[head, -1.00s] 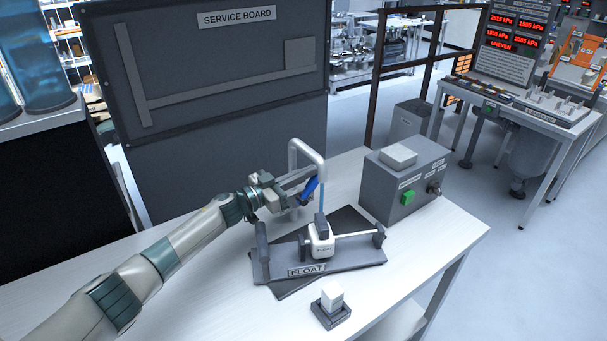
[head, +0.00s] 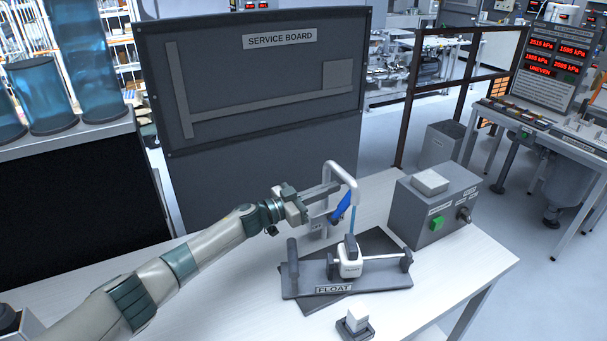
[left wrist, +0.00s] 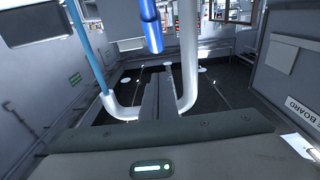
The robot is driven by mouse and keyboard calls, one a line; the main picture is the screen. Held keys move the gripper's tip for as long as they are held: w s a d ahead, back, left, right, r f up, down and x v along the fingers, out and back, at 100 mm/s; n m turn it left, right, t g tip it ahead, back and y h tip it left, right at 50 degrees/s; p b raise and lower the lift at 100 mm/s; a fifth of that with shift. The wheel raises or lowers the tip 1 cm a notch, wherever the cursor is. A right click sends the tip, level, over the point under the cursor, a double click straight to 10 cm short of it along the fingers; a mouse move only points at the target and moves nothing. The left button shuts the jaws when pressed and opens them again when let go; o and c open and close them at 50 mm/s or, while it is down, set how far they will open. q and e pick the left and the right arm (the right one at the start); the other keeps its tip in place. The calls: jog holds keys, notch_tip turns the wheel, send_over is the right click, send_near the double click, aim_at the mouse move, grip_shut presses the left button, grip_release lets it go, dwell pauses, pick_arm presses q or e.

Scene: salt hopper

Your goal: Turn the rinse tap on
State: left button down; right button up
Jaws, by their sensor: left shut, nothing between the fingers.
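The rinse tap (head: 345,168) is a white gooseneck pipe standing on the white table, behind the float stand. Its blue lever (head: 342,208) is tilted, with its upper end to the right. A thin blue stream (head: 352,220) hangs from the spout down towards the float. My left gripper (head: 330,189) is shut and empty, with its fingertips by the pipe just above the lever; I cannot tell whether they touch. In the left wrist view the shut fingers (left wrist: 158,95) point towards the pipe's bend, below the blue lever (left wrist: 150,28). My right gripper is not in view.
The float stand (head: 375,275) with its white float (head: 350,267) is in front of the tap. A grey box (head: 420,210) with a green button stands right of it. The service board (head: 260,75) rises behind.

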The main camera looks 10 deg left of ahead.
pick_arm(q)
jog(key=s+a+r+b, duration=0.1)
jog(key=s+a+r, duration=0.2)
jog(key=a+r, duration=0.2)
jog(key=shift+s+a+r+b, duration=0.35)
jog(key=shift+s+a+b, duration=0.05)
jog(key=shift+a, duration=0.1)
dwell(1.0)
jog(key=shift+r, duration=0.1)
